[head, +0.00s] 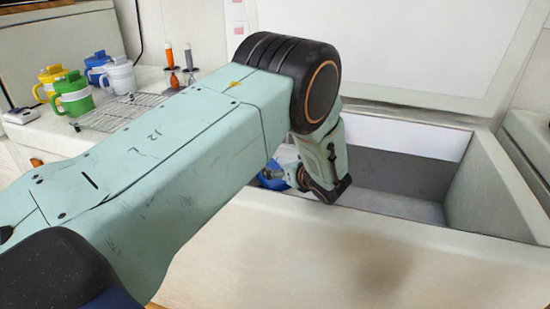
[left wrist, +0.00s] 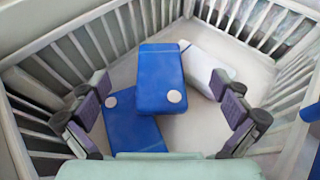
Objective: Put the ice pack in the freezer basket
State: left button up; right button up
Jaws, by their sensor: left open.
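In the left wrist view, a blue ice pack (left wrist: 160,75) with a white round cap lies on top of others in the white barred freezer basket (left wrist: 75,50). Another blue pack (left wrist: 130,125) lies partly under it to the left, and a white pack (left wrist: 212,66) lies behind it to the right. My left gripper (left wrist: 160,85) is open, its fingers apart on either side above the packs, holding nothing. In the head view my left arm reaches down into the chest freezer (head: 380,235); its fingertips are mostly hidden. My right gripper is not in view.
The freezer's raised lid (head: 385,45) stands behind it, and its right inside is open. On the left counter are green (head: 74,98), white (head: 119,76), yellow and blue mugs, plus a wire rack (head: 122,112). A blue edge (left wrist: 312,108) shows at right in the wrist view.

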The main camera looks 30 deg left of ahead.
pick_arm(q)
jog(key=v, duration=0.4)
jog(key=shift+a+p, duration=0.1)
jog(key=shift+p, duration=0.2)
jog(key=shift+f, duration=0.1)
